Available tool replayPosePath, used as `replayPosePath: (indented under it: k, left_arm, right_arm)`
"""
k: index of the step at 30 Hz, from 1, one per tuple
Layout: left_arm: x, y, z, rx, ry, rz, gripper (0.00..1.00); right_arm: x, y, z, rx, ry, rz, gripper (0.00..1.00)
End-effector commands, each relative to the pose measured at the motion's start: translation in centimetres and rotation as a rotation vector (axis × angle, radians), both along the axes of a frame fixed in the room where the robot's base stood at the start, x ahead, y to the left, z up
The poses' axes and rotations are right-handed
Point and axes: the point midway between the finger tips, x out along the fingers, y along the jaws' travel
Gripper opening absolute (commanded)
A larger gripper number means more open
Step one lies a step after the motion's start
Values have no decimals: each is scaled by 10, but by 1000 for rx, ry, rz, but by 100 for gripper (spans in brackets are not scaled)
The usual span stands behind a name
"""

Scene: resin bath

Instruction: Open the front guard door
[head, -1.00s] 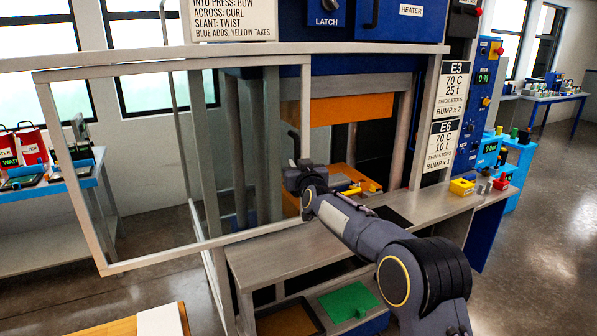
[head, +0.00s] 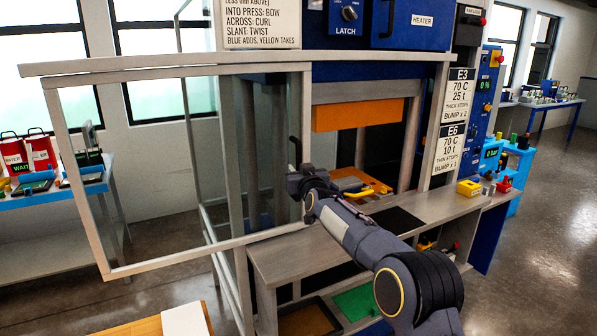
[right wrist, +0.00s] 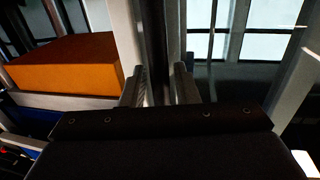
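The front guard door (head: 80,185) is a clear panel in a pale metal frame. In the head view it hangs under a long rail (head: 150,70) and extends far out to the left of the press, leaving the right part of the press front uncovered. My right gripper (head: 297,184) is at the door's right edge, by a dark upright handle (head: 294,150). In the right wrist view my right gripper's fingers (right wrist: 159,88) stand close on both sides of the dark upright bar (right wrist: 155,45) and seem shut on it. My left gripper is not in view.
An orange block (head: 362,114) hangs inside the press opening. A LATCH knob (head: 349,13) is above. A bench (head: 40,195) stands behind the door at left.

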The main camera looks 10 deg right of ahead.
Motion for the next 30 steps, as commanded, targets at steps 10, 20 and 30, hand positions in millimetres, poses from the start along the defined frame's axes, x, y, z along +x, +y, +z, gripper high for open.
replayPosePath:
  k: [10,20,30]
  left_arm:
    - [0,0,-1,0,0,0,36]
    - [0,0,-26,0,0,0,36]
    - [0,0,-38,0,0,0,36]
  right_arm:
    - [-1,0,0,0,0,0,35]
    - [-42,-6,-2,0,-2,0,35]
    - [-77,-11,-1,0,0,0,35]
